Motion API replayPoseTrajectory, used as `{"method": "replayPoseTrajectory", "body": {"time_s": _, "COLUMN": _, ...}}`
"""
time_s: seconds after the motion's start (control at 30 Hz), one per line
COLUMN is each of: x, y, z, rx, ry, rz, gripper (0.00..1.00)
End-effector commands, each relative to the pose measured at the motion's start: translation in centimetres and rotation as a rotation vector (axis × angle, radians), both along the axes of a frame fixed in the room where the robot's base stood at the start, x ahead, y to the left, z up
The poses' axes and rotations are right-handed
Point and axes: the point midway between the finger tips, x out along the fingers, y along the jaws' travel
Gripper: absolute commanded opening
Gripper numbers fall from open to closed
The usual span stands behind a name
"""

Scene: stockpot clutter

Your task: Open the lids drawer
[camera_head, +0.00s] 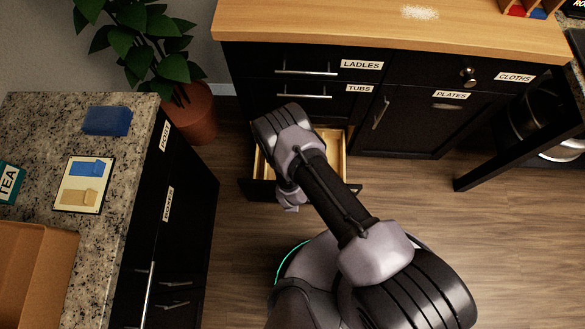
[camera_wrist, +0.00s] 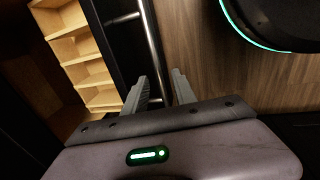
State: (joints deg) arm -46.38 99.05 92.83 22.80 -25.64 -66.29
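A drawer (camera_head: 336,148) with a pale wooden inside stands pulled out below the LADLES and TUBS drawers. Its label is hidden, so I cannot read whether it is the lids drawer. In the wrist view, its wooden compartments (camera_wrist: 82,47) and its black front show at the left. A metal bar handle (camera_wrist: 152,42) runs along that front. My gripper (camera_wrist: 163,78) is open at the handle, with one finger on each side of the bar and gaps visible. In the head view, my arm covers much of the drawer and handle.
The LADLES drawer (camera_head: 305,60) and TUBS drawer (camera_head: 303,90) are shut above. The PLATES door (camera_head: 420,120) is shut at right. A potted plant (camera_head: 190,112) and a granite counter (camera_head: 40,125) stand at left. Wooden floor (camera_head: 430,215) is clear at right.

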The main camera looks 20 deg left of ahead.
Motion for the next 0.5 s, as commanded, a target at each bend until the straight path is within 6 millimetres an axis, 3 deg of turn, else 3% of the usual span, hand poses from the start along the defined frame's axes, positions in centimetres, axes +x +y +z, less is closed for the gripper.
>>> {"method": "replayPoseTrajectory", "body": {"time_s": 0.17, "x": -0.3, "y": 0.0, "z": 2.4, "rx": 0.0, "ry": 0.0, "rz": 0.001, "gripper": 0.33}}
{"method": "replayPoseTrajectory", "body": {"time_s": 0.5, "x": -2.4, "y": -0.5, "z": 13.3, "rx": 0.001, "ry": 0.0, "rz": 0.002, "gripper": 0.33}}
